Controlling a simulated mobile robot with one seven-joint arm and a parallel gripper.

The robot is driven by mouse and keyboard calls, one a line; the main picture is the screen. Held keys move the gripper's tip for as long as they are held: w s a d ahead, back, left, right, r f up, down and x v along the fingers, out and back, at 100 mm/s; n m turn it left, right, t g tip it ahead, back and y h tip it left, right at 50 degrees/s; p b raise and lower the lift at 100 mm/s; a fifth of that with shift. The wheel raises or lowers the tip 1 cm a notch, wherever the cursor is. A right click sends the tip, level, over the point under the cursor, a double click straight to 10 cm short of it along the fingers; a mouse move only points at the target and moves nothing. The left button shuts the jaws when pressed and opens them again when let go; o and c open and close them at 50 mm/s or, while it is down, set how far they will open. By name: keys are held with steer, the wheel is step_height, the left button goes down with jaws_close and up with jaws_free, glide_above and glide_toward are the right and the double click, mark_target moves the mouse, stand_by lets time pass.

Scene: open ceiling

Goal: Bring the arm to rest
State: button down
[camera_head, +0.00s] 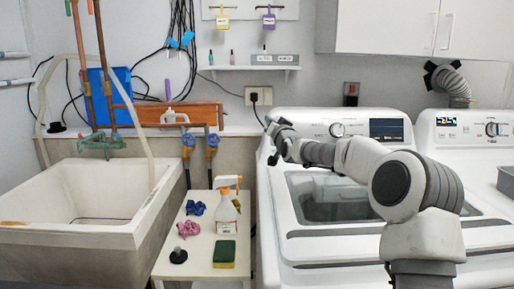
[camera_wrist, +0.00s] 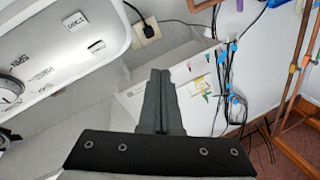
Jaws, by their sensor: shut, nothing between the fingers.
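My arm reaches from the lower right of the head view over the left washing machine (camera_head: 300,262). My gripper (camera_head: 272,124) is at the far end of the arm, near the back left corner of that machine, by its control panel. In the wrist view my gripper (camera_wrist: 160,75) shows its two dark fingers side by side and touching, with nothing between them. The fingers appear clear of the wall and the machine, though the exact gap cannot be told.
A spray bottle (camera_head: 227,212), a sponge (camera_head: 224,254) and crumpled cloths stand on a narrow table (camera_head: 200,268). A sink (camera_head: 70,238) is at the left. A shelf (camera_head: 255,68), a power outlet (camera_head: 258,96) and hanging cables are on the wall behind. A second machine (camera_head: 488,150) is at the right.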

steer(key=s+a+f+n+g+h, duration=0.1)
steer(key=s+n+g, duration=0.15)
steer(key=s, duration=0.65)
steer(key=s+a+f+n+g+h, duration=0.1)
steer(key=s+a+n+g, duration=0.15)
steer(key=s, duration=0.55)
steer(key=s+d+f+g, duration=0.2)
steer(key=s+d+f, duration=0.1)
steer(key=s, duration=1)
steer(key=s+d+f+m+g+h, duration=0.1)
steer(key=s+d+f+g, duration=0.2)
steer(key=s, duration=1)
steer(key=s+d+f+m+g+h, duration=0.1)
steer(key=s+d+f+g, duration=0.2)
steer(key=s, duration=1)
step_height(320, 180, down, 4)
steer(key=shift+s+d+r, duration=0.1)
steer(key=shift+s+d, duration=0.25)
steer(key=shift+d, duration=0.7)
